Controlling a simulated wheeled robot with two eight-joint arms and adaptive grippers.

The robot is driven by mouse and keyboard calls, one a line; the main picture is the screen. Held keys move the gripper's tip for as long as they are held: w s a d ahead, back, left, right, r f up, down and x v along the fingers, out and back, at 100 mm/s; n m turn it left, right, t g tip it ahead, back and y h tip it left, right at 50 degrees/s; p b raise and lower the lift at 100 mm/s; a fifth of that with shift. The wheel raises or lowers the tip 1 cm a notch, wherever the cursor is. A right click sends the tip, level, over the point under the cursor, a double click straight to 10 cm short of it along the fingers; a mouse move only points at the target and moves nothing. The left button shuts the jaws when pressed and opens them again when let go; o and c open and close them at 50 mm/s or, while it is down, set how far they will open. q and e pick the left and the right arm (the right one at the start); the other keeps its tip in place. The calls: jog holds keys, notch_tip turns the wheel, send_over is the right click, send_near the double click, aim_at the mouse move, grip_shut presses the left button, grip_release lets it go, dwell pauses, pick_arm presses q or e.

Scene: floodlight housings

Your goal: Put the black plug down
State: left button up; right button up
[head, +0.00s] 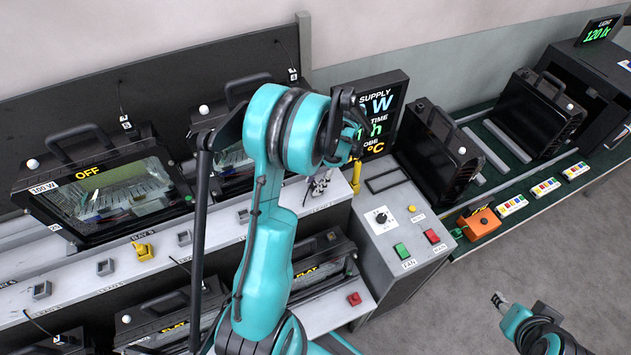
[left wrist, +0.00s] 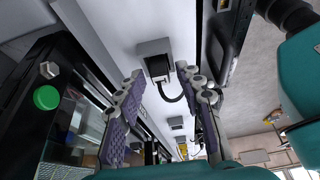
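The black plug (left wrist: 158,68) sits at a grey socket block (left wrist: 153,47) on the pale ledge in the left wrist view. Its black cable curves off to the right. My left gripper (left wrist: 159,76) is open, with one fingertip on each side of the plug and a visible gap to both. In the head view my left gripper (head: 320,184) is low at the ledge, and the arm hides most of that spot and the plug. My right gripper (head: 499,299) is at the lower right, away from the ledge; its fingers are too small to read.
A floodlight housing (head: 105,195) marked OFF stands behind the ledge (head: 90,275). A control box (head: 403,222) with knob and buttons stands right of my left gripper. An orange device (head: 480,222) lies farther right.

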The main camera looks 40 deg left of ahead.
pick_arm(q)
jog(key=v, duration=1.2)
jog(key=s+d+r+m+t, duration=0.1)
jog(key=s+d+m+t, duration=0.2)
jog(key=m, duration=0.7)
jog(key=s+d+r+m+t+h, duration=0.1)
jog(key=s+d+m+t, duration=0.3)
jog(key=d+m, duration=0.4)
jog(key=s+d+r+m+t+h, duration=0.1)
jog(key=s+d+r+m+t, duration=0.2)
jog(key=m, duration=0.9)
jog(key=s+d+t, duration=0.1)
jog(key=s+d, duration=0.2)
jog(key=shift+r+p, duration=0.15)
jog(key=shift+p, duration=0.25)
jog(key=shift+s+d, duration=0.1)
jog(key=shift+d, duration=0.05)
notch_tip(320, 180, down, 17)
jog(key=b, duration=1.7)
